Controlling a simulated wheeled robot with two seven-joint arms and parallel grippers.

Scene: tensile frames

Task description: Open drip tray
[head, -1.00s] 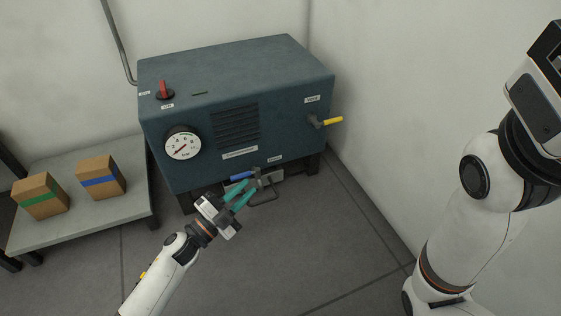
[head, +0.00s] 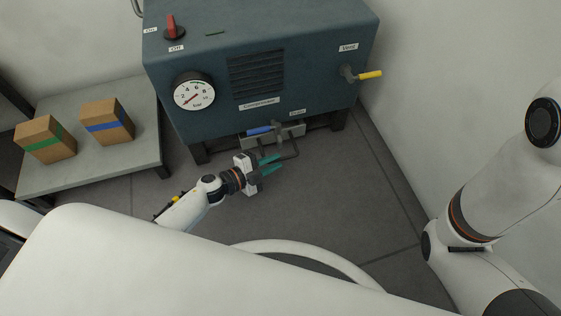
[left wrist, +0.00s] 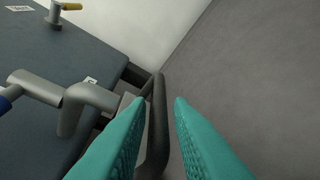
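The drip tray (head: 295,130) is a grey piece low under the front of the dark blue-green compressor (head: 215,105). Its dark loop handle (head: 296,150) sticks out toward me. My left gripper (head: 280,162) is open, with its teal fingers beside the handle in the head view. In the left wrist view the handle (left wrist: 156,125) shows as a dark bar in the gap between the two open fingers (left wrist: 160,100), nearer the left one. I cannot tell whether a finger touches it. The left finger and the drain pipe (left wrist: 90,103) hide much of the tray. My right gripper is out of view.
A blue-handled drain valve (head: 259,130) sits just above the tray. A yellow vent valve (head: 368,75) sticks out at the right. A gauge (head: 194,94) and red switch (head: 173,29) are at the left. Two boxes stand on a low table (head: 90,168). Floor in front is clear.

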